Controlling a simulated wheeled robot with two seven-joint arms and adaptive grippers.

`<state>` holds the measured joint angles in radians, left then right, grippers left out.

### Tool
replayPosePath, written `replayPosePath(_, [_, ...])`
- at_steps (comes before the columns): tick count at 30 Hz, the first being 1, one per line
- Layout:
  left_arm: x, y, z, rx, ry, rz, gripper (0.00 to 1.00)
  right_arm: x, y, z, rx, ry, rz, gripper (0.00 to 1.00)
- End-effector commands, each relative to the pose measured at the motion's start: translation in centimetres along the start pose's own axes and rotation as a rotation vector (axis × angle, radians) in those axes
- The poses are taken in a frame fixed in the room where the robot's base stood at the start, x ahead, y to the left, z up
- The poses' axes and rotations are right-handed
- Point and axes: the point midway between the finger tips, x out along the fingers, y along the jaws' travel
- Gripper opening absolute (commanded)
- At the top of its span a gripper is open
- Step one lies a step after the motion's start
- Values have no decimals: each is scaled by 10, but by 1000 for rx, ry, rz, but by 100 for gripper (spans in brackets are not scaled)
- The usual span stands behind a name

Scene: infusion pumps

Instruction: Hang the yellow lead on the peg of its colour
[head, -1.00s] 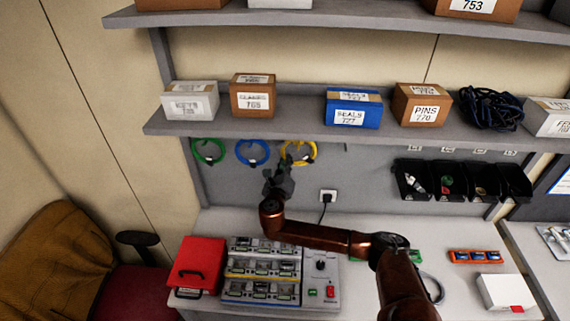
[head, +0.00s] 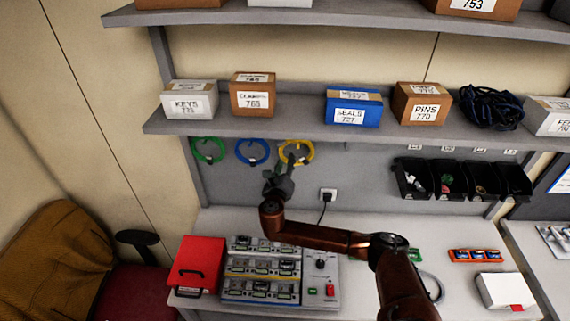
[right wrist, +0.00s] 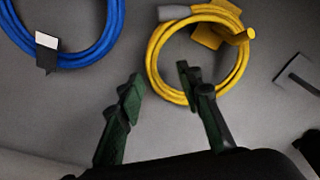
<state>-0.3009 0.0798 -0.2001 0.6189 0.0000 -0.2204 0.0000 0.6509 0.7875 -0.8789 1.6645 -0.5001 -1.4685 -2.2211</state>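The yellow lead (head: 311,147) is a coil at the wall panel under the lower shelf, right of the blue coil. In the right wrist view the yellow lead (right wrist: 153,58) lies around a yellow peg (right wrist: 238,36), which crosses in front of its upper right side. It looks hung there, though the exact contact is hard to see. My right gripper (head: 290,163) is just below the coil. In the wrist view my right gripper (right wrist: 160,76) is open, with the coil's lower left side showing between and behind its fingers. I cannot tell whether they touch it. My left gripper is not in view.
A blue coil (head: 239,158) and a green coil (head: 196,157) hang to the left. A grey peg plate (right wrist: 297,75) is on the right. The shelf (head: 290,124) with boxes overhangs the coils. Black bins (head: 413,190) and a wall socket (head: 328,194) are to the right.

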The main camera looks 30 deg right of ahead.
Motion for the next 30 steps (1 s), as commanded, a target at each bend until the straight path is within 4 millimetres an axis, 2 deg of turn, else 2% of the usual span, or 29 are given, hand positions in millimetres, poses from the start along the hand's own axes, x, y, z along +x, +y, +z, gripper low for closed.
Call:
replayPosePath(6, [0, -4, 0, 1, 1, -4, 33, -1, 1, -1, 0, 1, 1, 33])
replayPosePath(10, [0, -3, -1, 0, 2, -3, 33, -13, 2, 0, 0, 0, 3, 33])
replayPosePath(21, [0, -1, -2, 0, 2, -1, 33, -86, 1, 0, 2, -1, 4, 33])
replayPosePath(25, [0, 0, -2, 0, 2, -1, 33, -105, 2, 0, 0, 0, 3, 33])
replayPosePath(30, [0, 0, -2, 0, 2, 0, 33, -118, 1, 0, 0, 0, 2, 33])
